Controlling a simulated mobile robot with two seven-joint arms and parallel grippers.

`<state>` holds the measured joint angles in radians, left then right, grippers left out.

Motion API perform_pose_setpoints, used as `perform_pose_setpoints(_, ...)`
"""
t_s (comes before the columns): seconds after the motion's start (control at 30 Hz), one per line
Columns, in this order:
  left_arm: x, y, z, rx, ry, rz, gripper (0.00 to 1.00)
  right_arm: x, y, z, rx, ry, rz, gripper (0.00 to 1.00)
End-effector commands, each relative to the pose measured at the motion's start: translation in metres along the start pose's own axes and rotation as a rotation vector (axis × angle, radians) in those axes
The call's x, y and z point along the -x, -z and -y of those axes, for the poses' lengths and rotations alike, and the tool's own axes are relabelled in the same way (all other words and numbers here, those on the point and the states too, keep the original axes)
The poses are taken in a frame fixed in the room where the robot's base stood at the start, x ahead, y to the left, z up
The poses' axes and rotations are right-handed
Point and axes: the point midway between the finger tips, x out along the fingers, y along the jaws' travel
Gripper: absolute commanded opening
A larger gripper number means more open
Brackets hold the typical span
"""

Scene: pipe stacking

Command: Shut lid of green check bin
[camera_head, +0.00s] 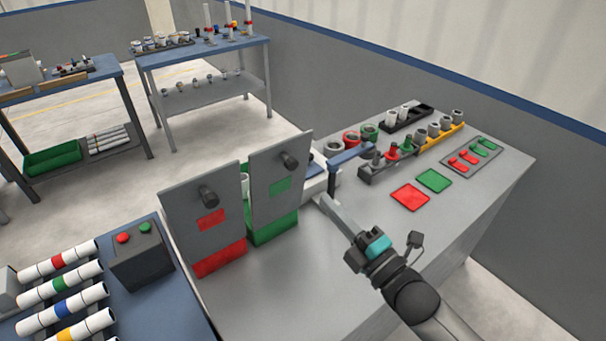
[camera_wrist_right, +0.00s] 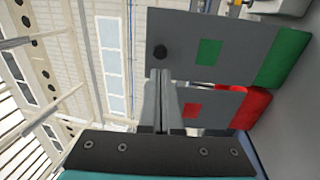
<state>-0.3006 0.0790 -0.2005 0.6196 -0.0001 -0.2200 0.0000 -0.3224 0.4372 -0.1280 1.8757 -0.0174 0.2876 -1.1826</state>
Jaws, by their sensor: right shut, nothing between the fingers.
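The green check bin (camera_head: 272,230) stands on the grey bench with its grey lid (camera_head: 262,208) raised upright, leaning slightly. The lid has a green square and a black knob (camera_head: 290,161) near its top. In the right wrist view the lid (camera_wrist_right: 180,45), its knob (camera_wrist_right: 160,52) and the green bin (camera_wrist_right: 283,57) show sideways. My right gripper (camera_head: 320,200) is shut and empty, to the right of the raised lid. In the wrist view its fingertips (camera_wrist_right: 160,74) appear close to the knob; contact cannot be told. My left gripper is not in view.
A red bin (camera_head: 218,262) with its own raised grey lid (camera_head: 182,222) stands left of the green one. A blue-topped fixture (camera_head: 350,154) and racks of pipe parts are behind my right gripper. Red (camera_head: 410,197) and green (camera_head: 434,181) pads lie to the right.

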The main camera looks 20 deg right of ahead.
Motion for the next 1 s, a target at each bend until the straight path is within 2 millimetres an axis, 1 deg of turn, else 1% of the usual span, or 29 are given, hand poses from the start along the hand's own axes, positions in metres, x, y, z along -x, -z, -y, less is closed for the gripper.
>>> perform_pose_setpoints(0.03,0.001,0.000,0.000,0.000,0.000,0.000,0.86,-0.009,-0.001,-0.001,0.000,-0.003,0.001,0.00)
perform_pose_setpoints(0.2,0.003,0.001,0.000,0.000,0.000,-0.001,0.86,-0.034,0.000,-0.001,0.000,-0.002,0.001,0.00)
perform_pose_setpoints(0.5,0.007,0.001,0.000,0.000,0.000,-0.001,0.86,-0.074,0.000,-0.001,-0.001,0.000,0.000,0.00)
perform_pose_setpoints(0.7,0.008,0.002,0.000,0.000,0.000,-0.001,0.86,-0.087,0.000,0.000,-0.002,0.000,0.000,0.00)
perform_pose_setpoints(1.0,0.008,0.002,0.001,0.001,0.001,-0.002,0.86,-0.090,0.000,0.001,-0.001,0.002,0.000,0.00)
